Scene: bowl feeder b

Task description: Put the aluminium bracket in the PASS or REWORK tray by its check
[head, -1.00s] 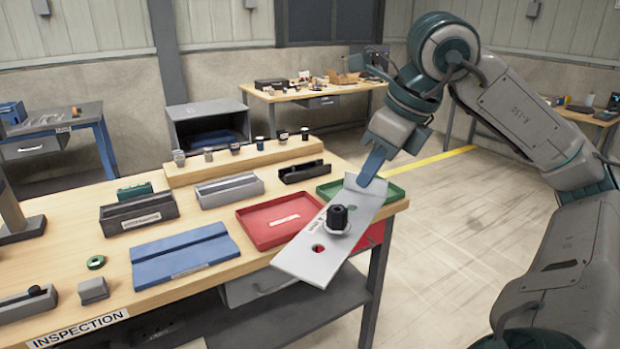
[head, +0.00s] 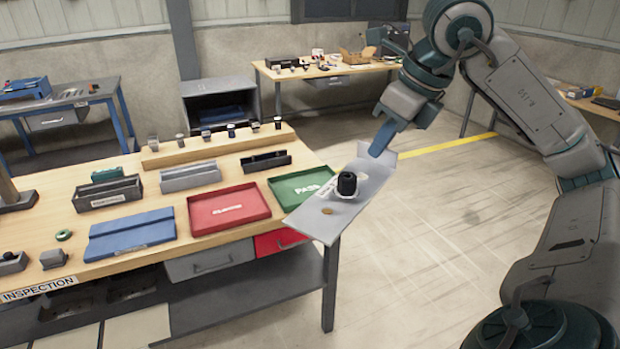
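My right gripper (head: 380,146) is shut on the upturned end of the aluminium bracket (head: 312,224), a flat grey plate. It holds the plate raised and tilted, off the right front corner of the bench in the picture. A black knobbed plug (head: 347,184) with a pale collar stands on the plate. One hole nearer the free end shows tan through it. Writing on the plate is too small to read. The green PASS tray (head: 287,185) lies left of the bracket, its right front part partly hidden. The red tray (head: 207,222) lies left of that, its label blurred. My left gripper is out of view.
A blue fixture plate (head: 130,232) and grey bins (head: 107,193) sit on the inspection bench. A wooden riser (head: 215,147) with several small fittings runs along the back. Open floor (head: 440,250) lies right of the bench.

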